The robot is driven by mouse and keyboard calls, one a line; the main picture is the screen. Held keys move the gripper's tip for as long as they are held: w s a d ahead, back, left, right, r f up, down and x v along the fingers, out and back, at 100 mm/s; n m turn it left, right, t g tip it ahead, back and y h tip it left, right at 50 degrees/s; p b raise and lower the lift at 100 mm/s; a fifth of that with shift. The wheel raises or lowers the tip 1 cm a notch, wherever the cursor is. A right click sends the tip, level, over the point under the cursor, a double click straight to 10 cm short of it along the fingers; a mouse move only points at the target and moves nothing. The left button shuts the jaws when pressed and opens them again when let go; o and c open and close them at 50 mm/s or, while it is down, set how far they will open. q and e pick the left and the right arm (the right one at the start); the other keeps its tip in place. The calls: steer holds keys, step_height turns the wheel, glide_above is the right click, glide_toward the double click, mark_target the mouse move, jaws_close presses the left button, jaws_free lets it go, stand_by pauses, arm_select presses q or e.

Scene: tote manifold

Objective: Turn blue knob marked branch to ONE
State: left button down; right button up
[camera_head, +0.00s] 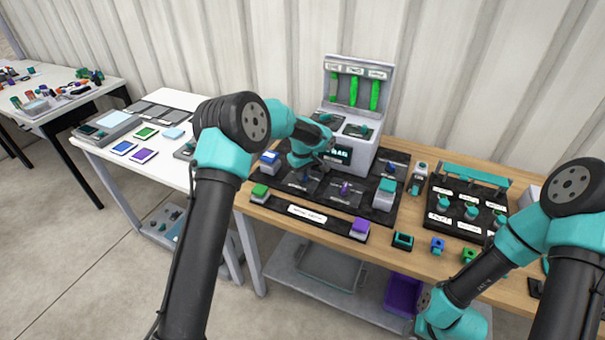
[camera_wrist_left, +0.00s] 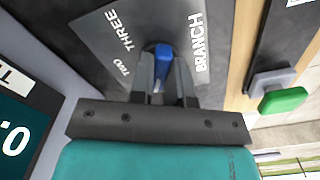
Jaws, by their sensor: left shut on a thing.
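The blue knob (camera_wrist_left: 163,52) stands on a grey plate (camera_wrist_left: 118,42) lettered BRANCH, THREE and TWO in the left wrist view. My left gripper (camera_wrist_left: 162,66) is shut on this knob, with one dark finger on each side of it. The word ONE does not show on the plate. In the head view my left gripper (camera_head: 303,171) reaches down to the left part of the dark panel, and its hand mostly hides the knob. My right arm shows at the lower right, but its fingers do not show.
The grey console (camera_head: 352,145) with a lit display and green gauges stands behind the panel. A purple knob (camera_head: 345,187) sits right of my left gripper. A green block (camera_head: 260,192) and a lilac block (camera_head: 360,228) flank the front label strip.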

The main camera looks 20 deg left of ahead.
arm_select(q)
steer(key=c, duration=1.1)
jaws_free()
step_height(320, 180, up, 18)
steer(key=shift+f, duration=0.25)
steer(key=shift+f, duration=0.1)
